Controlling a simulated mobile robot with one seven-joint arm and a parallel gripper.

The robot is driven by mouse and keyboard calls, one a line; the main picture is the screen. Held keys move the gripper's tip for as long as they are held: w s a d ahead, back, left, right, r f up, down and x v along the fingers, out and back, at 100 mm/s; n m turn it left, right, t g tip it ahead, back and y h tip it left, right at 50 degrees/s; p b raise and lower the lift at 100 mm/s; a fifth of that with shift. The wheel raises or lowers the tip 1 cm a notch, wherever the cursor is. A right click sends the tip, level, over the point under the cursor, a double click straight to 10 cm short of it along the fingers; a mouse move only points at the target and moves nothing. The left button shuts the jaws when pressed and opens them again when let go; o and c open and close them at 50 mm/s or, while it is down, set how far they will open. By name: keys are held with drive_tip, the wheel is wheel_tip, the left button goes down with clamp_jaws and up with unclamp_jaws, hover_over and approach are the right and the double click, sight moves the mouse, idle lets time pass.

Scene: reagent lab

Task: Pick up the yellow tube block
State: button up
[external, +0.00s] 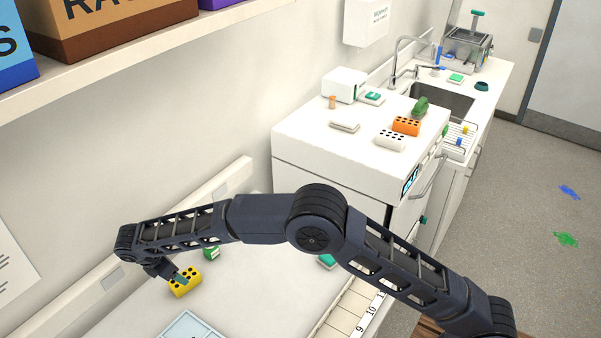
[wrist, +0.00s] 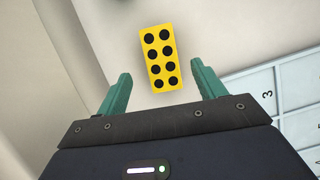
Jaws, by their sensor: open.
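The yellow tube block (wrist: 169,82) has two rows of round black holes in its top. In the wrist view it lies just beyond my gripper (wrist: 160,88), roughly centred between the two green fingers and slightly tilted in the picture. In the external view the yellow tube block (external: 190,289) sits on the white bench at lower left. My gripper (external: 182,278) is above it there, with a green finger overlapping the block. My gripper is open with nothing between its fingertips. Whether a finger touches the block cannot be told.
A small green block (external: 211,254) stands near the yellow one, close to my arm. A pale blue numbered tray (wrist: 283,90) lies to the right. The wall ledge (external: 120,272) runs behind the bench. An orange tube block (external: 406,125) sits on the white box-shaped unit (external: 310,139).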

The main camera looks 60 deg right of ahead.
drive_tip(key=shift+x, duration=3.05)
drive_tip(key=shift+s+f, duration=0.15)
drive_tip(key=shift+f, duration=0.15)
drive_tip(key=c, duration=1.1)
drive_tip(key=shift+r, duration=0.1)
drive_tip(key=shift+c, duration=0.2)
